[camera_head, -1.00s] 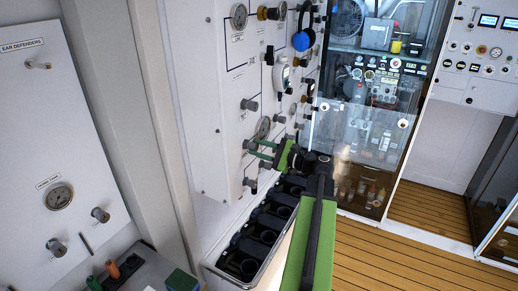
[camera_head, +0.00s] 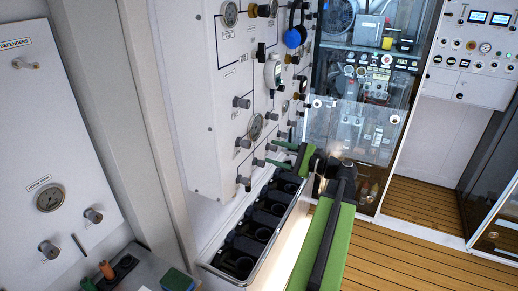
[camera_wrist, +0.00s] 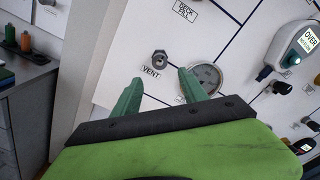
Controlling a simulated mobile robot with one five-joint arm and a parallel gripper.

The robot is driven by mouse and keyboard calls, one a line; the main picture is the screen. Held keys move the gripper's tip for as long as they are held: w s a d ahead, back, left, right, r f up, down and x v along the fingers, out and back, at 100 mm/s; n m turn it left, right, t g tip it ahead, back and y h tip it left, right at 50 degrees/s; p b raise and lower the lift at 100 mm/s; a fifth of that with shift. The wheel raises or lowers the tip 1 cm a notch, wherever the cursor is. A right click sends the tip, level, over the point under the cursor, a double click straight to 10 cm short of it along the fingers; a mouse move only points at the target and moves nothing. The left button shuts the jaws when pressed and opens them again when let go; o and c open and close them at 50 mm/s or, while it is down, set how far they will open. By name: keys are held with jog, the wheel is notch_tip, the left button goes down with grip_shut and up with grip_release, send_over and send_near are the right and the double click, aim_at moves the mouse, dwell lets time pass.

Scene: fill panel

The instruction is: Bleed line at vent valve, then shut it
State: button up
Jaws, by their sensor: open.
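The vent valve (camera_wrist: 160,57) is a small grey knob on the white panel, with the word VENT printed below it in the wrist view. My gripper (camera_wrist: 160,82) has two green fingers spread apart with nothing between them. In the wrist view the knob shows just beyond the fingertips, between their lines and apart from both. In the head view my gripper (camera_head: 271,154) is in front of the panel's lower part, near several similar grey knobs. I cannot tell there which knob is the vent, nor whether it is turned.
A round gauge (camera_wrist: 205,77) is on the panel, partly behind the right finger. A handheld digital meter (camera_head: 272,72) and blue ear defenders (camera_head: 293,38) hang higher up. An open bin (camera_head: 243,262) with dark compartments stands below the panel. The wooden floor (camera_head: 390,250) at right is clear.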

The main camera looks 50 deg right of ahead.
jog(key=v, duration=0.7)
jog(key=shift+s, duration=0.25)
